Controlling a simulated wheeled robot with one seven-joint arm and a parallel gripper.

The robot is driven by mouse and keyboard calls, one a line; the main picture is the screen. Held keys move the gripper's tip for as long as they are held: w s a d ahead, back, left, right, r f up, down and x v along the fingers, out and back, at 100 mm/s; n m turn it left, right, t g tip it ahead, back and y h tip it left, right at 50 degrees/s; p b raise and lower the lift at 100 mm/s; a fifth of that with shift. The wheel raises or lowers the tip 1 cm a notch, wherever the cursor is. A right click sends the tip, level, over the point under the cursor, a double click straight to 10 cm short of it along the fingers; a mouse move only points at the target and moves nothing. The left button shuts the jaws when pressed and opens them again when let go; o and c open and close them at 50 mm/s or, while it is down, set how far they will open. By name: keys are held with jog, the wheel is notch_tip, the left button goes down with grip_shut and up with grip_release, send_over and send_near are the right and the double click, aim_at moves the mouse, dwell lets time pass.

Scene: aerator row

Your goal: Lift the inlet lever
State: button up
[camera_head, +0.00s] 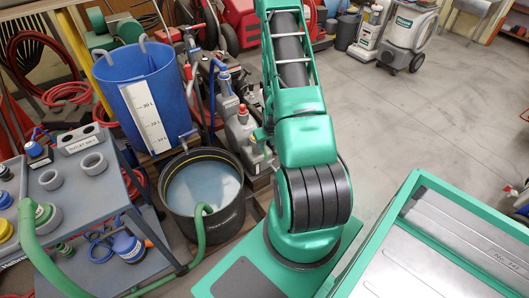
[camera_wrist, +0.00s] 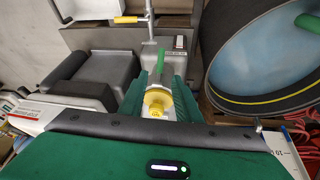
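My gripper (camera_wrist: 161,88) shows in the wrist view as two dark green fingers standing apart, pointing away from the camera. A yellow round piece (camera_wrist: 158,101) with a pale stem and a green bar above it shows between the fingers. I cannot tell whether the fingers touch it or it lies beyond them. A small yellow handle (camera_wrist: 128,19) on a grey metal rod is farther off, at the top of the wrist view. I cannot tell for certain which of these is the inlet lever. In the head view my arm hides the gripper.
A black tub of water (camera_head: 204,190) with a green hose (camera_head: 198,236) stands on the floor; it also shows at the right of the wrist view (camera_wrist: 224,92). A blue graduated barrel (camera_head: 177,84) stands behind it. A grey cart (camera_head: 75,205) is at left. Open floor (camera_head: 420,125) lies at right.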

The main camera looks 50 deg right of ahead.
aim_at(265, 150)
jog(key=x, duration=1.1)
jog(key=shift+s+f, duration=0.1)
jog(key=shift+c, duration=0.2)
